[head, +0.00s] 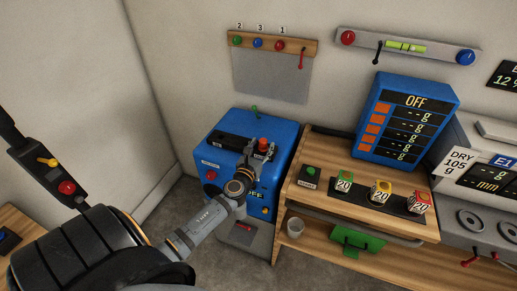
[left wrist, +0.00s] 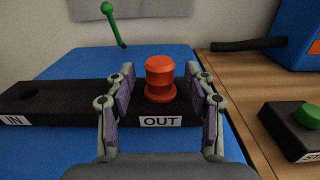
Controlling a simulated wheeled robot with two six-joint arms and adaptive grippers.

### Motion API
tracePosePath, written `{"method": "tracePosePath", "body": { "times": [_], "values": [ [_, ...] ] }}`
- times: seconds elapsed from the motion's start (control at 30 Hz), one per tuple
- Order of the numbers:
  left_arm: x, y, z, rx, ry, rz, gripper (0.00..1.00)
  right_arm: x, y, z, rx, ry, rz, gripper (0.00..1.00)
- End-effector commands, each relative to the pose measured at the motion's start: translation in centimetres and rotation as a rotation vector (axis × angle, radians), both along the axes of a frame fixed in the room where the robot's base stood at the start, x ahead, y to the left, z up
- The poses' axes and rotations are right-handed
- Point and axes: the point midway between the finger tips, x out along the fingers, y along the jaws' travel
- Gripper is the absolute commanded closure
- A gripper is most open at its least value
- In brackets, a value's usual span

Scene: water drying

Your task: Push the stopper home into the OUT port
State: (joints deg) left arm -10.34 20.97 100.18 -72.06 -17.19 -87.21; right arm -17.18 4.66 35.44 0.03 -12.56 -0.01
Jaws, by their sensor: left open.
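The orange-red stopper (left wrist: 159,78) stands upright at the OUT port of a black bar (left wrist: 60,98). It has a wide cap, a narrow neck and a wider lower part; how deep it sits cannot be told. The white OUT label (left wrist: 160,121) is just in front of it, and the IN label (left wrist: 14,121) is at the bar's left end. My left gripper (left wrist: 159,73) is open, one finger on each side of the stopper with gaps. In the head view my left gripper (head: 254,158) is over the blue machine (head: 285,139), by the red stopper top (head: 263,143). My right gripper is not in view.
A green-topped lever (left wrist: 113,22) rises behind the bar. The wooden bench (head: 316,205) on the right bears a START button box (head: 309,177), coloured 20 weights (head: 380,191) and a blue OFF display (head: 405,118). A rack with hooks (head: 273,44) hangs above.

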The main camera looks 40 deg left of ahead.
Motion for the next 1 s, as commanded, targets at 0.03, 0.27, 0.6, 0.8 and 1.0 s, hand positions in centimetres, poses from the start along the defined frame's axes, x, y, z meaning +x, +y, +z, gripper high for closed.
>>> {"method": "tracePosePath", "body": {
  "times": [0.03, 0.27, 0.6, 0.8, 1.0],
  "values": [
    [-0.7, -0.2, -0.1, 0.001, 0.002, -0.001, 0.46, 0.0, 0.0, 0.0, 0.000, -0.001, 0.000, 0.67],
    [-5.9, -1.5, -0.1, 0.000, 0.004, -0.003, 0.46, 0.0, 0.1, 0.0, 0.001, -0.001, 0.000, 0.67],
    [-11.1, -2.7, -0.1, 0.002, 0.001, 0.000, 0.46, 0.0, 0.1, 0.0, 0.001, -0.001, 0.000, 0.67],
    [-11.3, -2.7, 0.0, -0.001, 0.000, 0.000, 0.46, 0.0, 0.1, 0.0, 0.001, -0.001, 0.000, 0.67],
    [-11.3, -2.7, 0.0, 0.000, 0.000, 0.000, 0.46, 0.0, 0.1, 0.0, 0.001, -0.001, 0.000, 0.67]
  ]
}}
